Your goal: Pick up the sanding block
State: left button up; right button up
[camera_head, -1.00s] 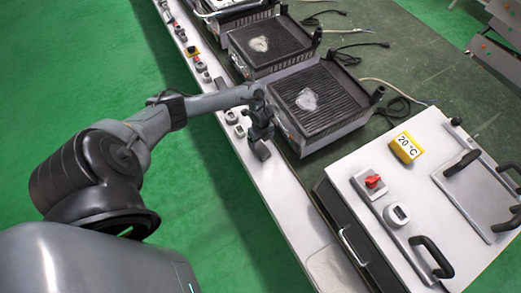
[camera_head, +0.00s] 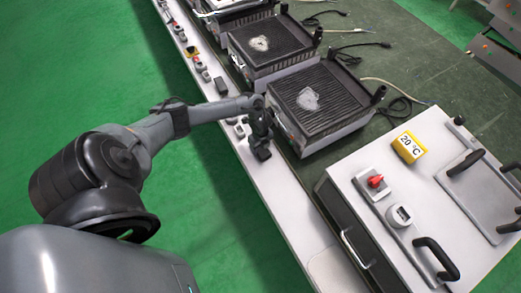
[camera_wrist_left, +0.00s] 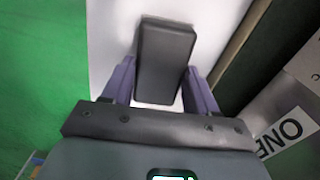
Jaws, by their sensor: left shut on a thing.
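The sanding block, a dark grey oblong block (camera_wrist_left: 163,62), is between the two fingers of my left gripper (camera_wrist_left: 160,92) in the left wrist view. The gripper is shut on it. In the head view my left gripper (camera_head: 261,146) points down over the white ledge, beside the front of the nearest grill. The block is mostly hidden there, and I cannot tell whether it still touches the ledge. My right gripper is not in view.
The nearest grill (camera_head: 345,113) stands close to the right of the gripper. The white ledge (camera_head: 283,192) is clear toward the front. Another dark block (camera_head: 221,86) and several small controls lie farther back. A white control box (camera_head: 425,165) with handles stands at right.

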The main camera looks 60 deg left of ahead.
aim_at(261, 148)
pick_arm(q)
jog(key=shift+c, duration=1.2)
jog(key=shift+r, duration=0.15)
jog(key=shift+r+p, duration=0.3)
jog(key=shift+r, duration=0.25)
notch_tip(261, 148, up, 3)
jog(key=shift+f+p, duration=0.2)
jog(key=shift+p, duration=0.4)
jog(key=w+d+r+p, duration=0.2)
jog(key=w+d+r, duration=0.3)
jog(key=d, duration=0.5)
notch_tip(261, 148, up, 2)
jog(key=shift+w+d, duration=0.15)
jog(key=shift+w, duration=0.1)
